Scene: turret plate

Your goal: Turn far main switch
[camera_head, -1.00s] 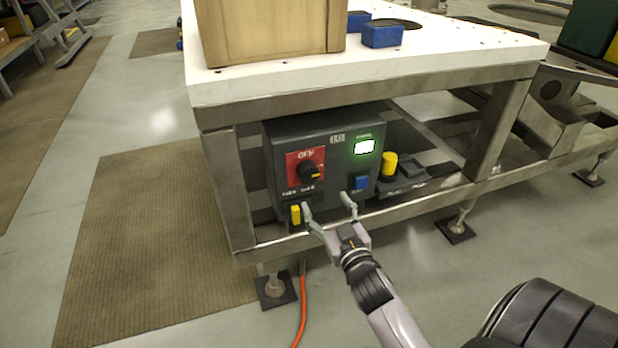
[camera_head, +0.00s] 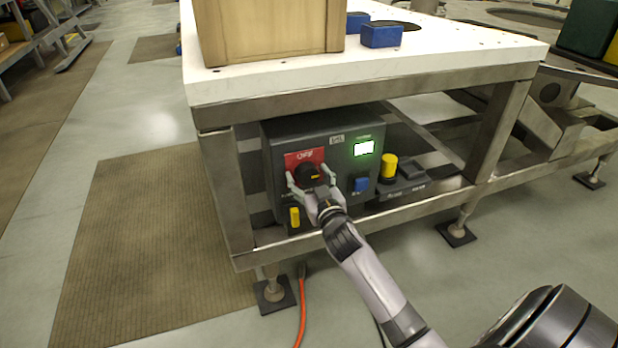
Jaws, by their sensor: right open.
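The main switch (camera_head: 308,171) is a black rotary knob on a red plate marked OFF (camera_head: 305,156). It is on the front of a dark grey control box (camera_head: 275,150) under the white-topped metal table. My right gripper (camera_head: 309,180) is open in front of the knob, with one finger to its left and one to its right. The gripper hides the lower part of the red plate and the labels below. I cannot tell if the fingers touch the knob. My left gripper is not in view.
The table's metal frame (camera_head: 370,215) runs below. An orange cable (camera_head: 302,310) hangs to the floor.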

